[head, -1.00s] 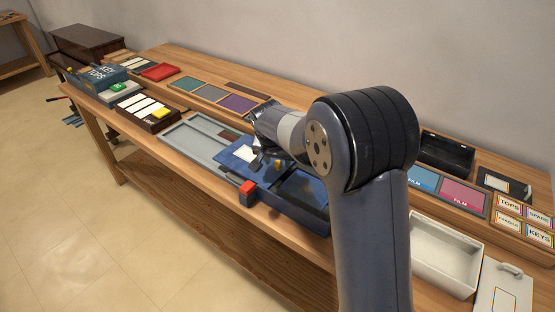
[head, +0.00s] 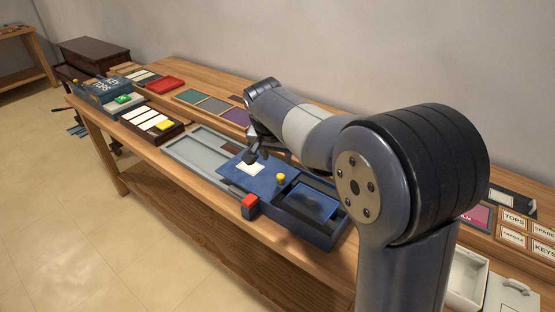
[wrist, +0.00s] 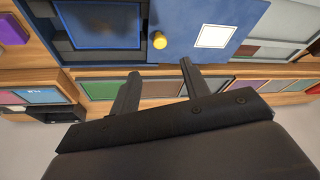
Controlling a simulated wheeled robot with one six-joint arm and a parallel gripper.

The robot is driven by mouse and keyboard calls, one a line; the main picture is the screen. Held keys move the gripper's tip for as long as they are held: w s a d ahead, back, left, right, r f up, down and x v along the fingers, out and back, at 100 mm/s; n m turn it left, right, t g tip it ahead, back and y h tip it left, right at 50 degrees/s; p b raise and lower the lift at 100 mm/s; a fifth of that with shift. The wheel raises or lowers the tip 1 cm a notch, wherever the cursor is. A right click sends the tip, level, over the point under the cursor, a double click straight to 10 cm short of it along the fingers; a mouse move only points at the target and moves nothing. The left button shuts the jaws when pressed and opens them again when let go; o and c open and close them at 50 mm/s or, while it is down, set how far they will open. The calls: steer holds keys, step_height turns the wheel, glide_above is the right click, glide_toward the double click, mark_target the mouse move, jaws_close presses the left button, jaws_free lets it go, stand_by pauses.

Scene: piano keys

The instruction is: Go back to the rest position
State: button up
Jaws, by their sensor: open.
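My gripper (head: 253,156) is above the workbench (head: 225,255), over the blue box with a sliding lid in the head view. In the wrist view my gripper (wrist: 157,80) shows two dark fingers spread apart with nothing between them. The blue lid (head: 262,183) carries a white label and a yellow knob (head: 281,178). The lid also shows in the wrist view (wrist: 187,40), beyond the fingertips, and the yellow knob (wrist: 158,40) appears apart from them. My arm hides part of the bench behind it.
Farther left are a dark tray with white and yellow pieces (head: 152,123) and a blue KEY TOPS box (head: 105,88). A white bin (head: 464,282) stands at right.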

mark_target(284, 178)
steer(key=shift+f, duration=0.1)
steer(key=x, duration=1)
steer(key=shift+w+f, duration=0.15)
steer(key=shift+d+f, duration=0.15)
steer(key=shift+d, duration=0.05)
steer(key=shift+s+d, duration=0.3)
steer(key=shift+d, duration=0.05)
